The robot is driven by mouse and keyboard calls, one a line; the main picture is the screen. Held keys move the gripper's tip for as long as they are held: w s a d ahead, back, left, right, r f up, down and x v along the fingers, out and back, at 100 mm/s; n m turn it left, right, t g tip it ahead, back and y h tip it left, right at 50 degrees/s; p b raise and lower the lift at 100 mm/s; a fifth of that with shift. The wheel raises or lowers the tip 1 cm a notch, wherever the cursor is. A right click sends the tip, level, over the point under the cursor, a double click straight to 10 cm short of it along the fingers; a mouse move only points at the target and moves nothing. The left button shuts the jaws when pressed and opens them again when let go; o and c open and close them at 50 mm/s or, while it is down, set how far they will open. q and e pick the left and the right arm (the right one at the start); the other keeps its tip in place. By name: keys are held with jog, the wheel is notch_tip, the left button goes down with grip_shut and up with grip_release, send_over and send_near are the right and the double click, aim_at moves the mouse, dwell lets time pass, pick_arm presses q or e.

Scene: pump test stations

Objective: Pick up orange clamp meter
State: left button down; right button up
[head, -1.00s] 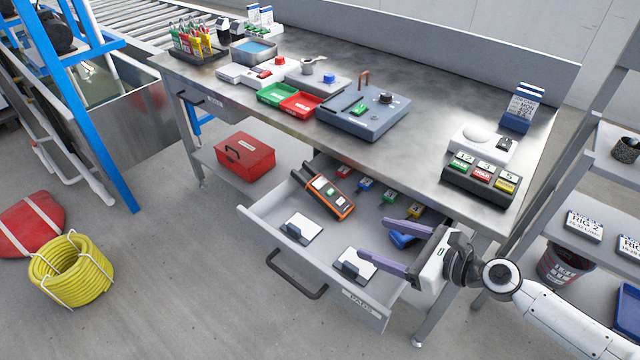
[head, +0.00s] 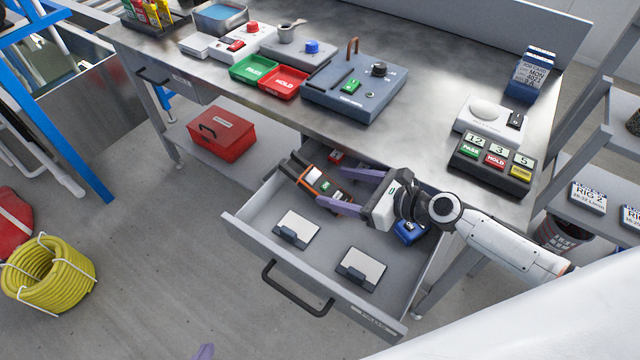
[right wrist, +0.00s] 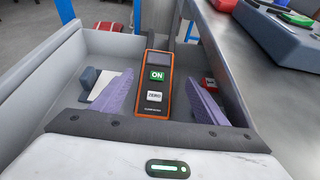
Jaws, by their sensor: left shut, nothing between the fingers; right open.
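The orange clamp meter (head: 312,178), black-faced with an orange edge, lies in the open drawer (head: 236,232) near its back. In the right wrist view the clamp meter (right wrist: 154,82) stretches away between the two purple fingers, showing a green ON label. My right gripper (head: 317,186) is open, its fingers on either side of the meter's near part. The right wrist view shows a gap at each side, so it is not gripped. Only a purple tip of my left gripper (head: 204,351) shows at the bottom edge of the head view; it is shut and empty.
Two white cards with dark holders (head: 297,228) (head: 360,266) lie in the drawer's front. A blue item (head: 409,232) is partly hidden by my right arm. The workbench top (head: 420,95) overhangs the drawer's back. A red box (head: 221,134) stands on the lower shelf.

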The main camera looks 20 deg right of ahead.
aim_at(326, 185)
jog(key=shift+a+x, duration=0.2)
jog(key=shift+x, duration=2.5)
